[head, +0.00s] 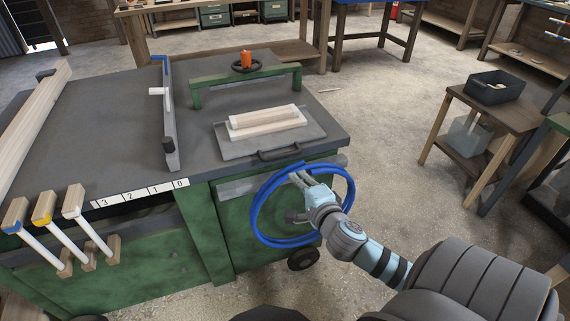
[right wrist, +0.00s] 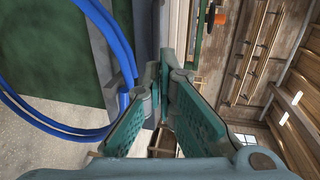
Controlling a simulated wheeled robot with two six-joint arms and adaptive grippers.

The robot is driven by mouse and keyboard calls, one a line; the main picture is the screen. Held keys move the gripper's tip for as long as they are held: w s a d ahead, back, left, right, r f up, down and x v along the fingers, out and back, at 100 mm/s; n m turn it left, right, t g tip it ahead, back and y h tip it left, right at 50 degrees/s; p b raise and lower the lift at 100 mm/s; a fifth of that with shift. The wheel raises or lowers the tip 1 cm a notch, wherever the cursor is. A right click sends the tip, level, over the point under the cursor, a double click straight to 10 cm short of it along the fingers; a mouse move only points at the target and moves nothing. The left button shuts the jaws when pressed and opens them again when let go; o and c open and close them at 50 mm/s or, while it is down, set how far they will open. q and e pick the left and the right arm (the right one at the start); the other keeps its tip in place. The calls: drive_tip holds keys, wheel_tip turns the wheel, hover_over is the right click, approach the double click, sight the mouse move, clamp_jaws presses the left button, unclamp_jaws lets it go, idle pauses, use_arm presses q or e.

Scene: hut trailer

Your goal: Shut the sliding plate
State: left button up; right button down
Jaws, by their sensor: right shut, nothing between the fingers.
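The sliding plate (head: 235,152) is a flat grey plate on top of the green and grey machine (head: 195,110). It lies near the machine's right front edge, with a dark bar handle (head: 280,153) at its near side. Pale wooden pieces (head: 266,122) lie on it. My right gripper (head: 301,178) is in front of the machine, just below the plate's handle and apart from it. In the right wrist view, its fingertips (right wrist: 160,76) meet with nothing held. My left gripper is in neither view.
A coiled blue hose (head: 257,213) hangs at the machine's front, around my right gripper in the picture; it also shows in the wrist view (right wrist: 113,40). A side table (head: 510,118) with a dark bin (head: 497,88) stands right. Floor between is clear.

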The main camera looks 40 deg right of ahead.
sight(281, 155)
drive_tip(key=b+x, duration=0.1)
drive_tip(key=x, duration=1)
drive_tip(key=shift+f+b, duration=0.1)
drive_tip(key=shift+b, duration=0.25)
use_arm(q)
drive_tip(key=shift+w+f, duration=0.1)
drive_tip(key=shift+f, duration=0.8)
use_arm(e)
drive_tip(key=shift+w, duration=0.1)
